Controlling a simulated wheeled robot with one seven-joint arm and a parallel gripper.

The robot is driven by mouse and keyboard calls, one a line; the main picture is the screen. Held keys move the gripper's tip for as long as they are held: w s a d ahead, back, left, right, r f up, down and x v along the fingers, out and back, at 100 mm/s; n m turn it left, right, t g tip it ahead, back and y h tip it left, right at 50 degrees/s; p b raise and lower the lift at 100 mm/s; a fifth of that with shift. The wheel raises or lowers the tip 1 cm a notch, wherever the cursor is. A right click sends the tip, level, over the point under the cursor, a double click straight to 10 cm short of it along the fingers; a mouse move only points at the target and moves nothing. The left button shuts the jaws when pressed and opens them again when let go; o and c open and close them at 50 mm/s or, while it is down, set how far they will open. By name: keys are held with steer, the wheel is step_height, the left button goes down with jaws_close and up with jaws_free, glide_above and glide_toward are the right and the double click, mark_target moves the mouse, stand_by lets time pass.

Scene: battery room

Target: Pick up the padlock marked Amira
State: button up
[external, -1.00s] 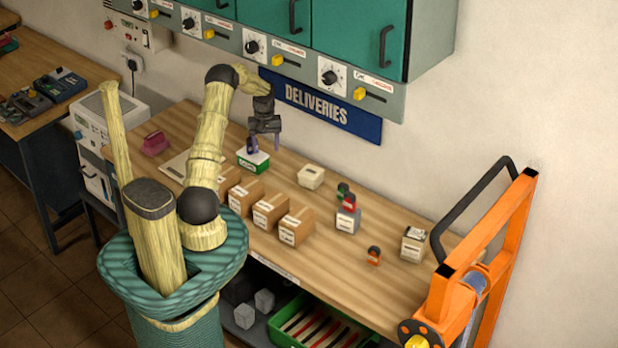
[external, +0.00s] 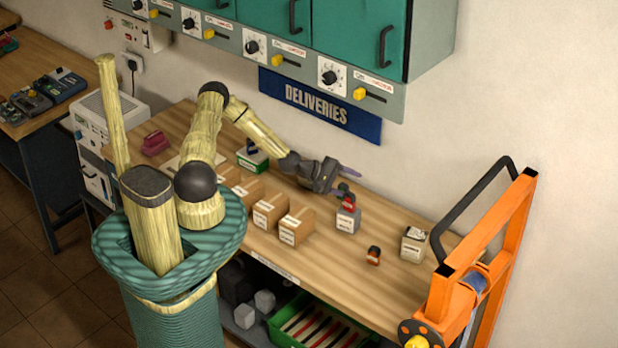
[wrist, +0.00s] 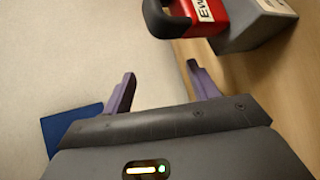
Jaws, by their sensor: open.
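A red padlock (external: 348,201) with a dark shackle is at a small grey block (external: 347,221) with a white label. In the wrist view this red padlock (wrist: 222,14) shows a label starting "Ew", cut off by the frame. I cannot see the name Amira anywhere. My gripper (external: 345,188) is open and empty, tilted sideways beside the red padlock; its purple fingers (wrist: 161,73) hold nothing.
Several brown labelled boxes (external: 296,228) line the bench's front. A cream box (external: 413,246) with a dark item on top stands right, near an orange frame (external: 495,235). The blue DELIVERIES sign (external: 318,105) hangs on the wall behind.

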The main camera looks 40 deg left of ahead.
step_height(320, 180, up, 6)
steer(key=a+n+t+y, duration=0.25)
steer(key=n+t, duration=0.45)
steer(key=n, duration=0.5)
steer(key=s+a+f+n+g+y+b, duration=0.2)
steer(key=s+f+n+y+b, duration=0.2)
steer(key=s+n, duration=0.7)
step_height(320, 180, down, 2)
steer(key=n+y, duration=0.1)
steer(key=y, duration=0.2)
steer(key=shift+s+a, duration=0.15)
steer(key=shift+a, duration=0.15)
steer(key=shift+f+b, duration=0.15)
steer(key=shift+b, duration=0.25)
